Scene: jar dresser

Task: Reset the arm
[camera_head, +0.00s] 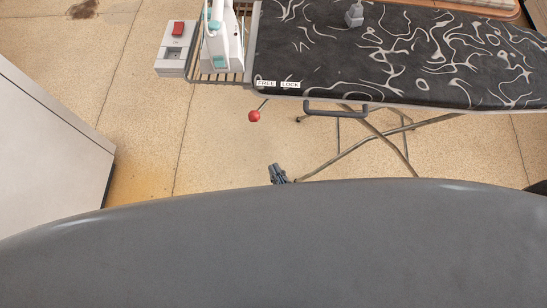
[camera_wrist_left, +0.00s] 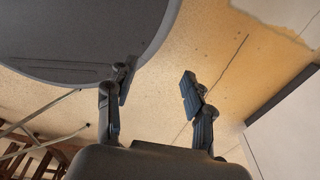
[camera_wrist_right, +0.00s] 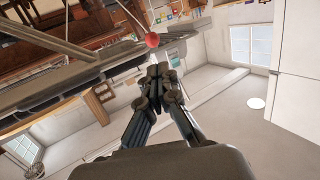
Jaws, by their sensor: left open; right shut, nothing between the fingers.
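My right gripper (camera_head: 279,174) shows small in the head view, just past the edge of my dark body and below the ironing board (camera_head: 400,60). In the right wrist view my right gripper (camera_wrist_right: 156,72) is shut with its fingertips together and nothing between them. A red ball knob (camera_wrist_right: 152,40) is beyond its tips there. My left gripper (camera_wrist_left: 155,80) is open and empty in the left wrist view, with bare floor behind its fingers. The left gripper is not seen in the head view.
A red knob (camera_head: 254,116) hangs under the board's left end, beside FREE and LOCK labels (camera_head: 278,84). A white and teal iron (camera_head: 222,40) is on the wire rack. A pale cabinet (camera_head: 45,150) stands at left. The floor (camera_head: 140,150) between is clear.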

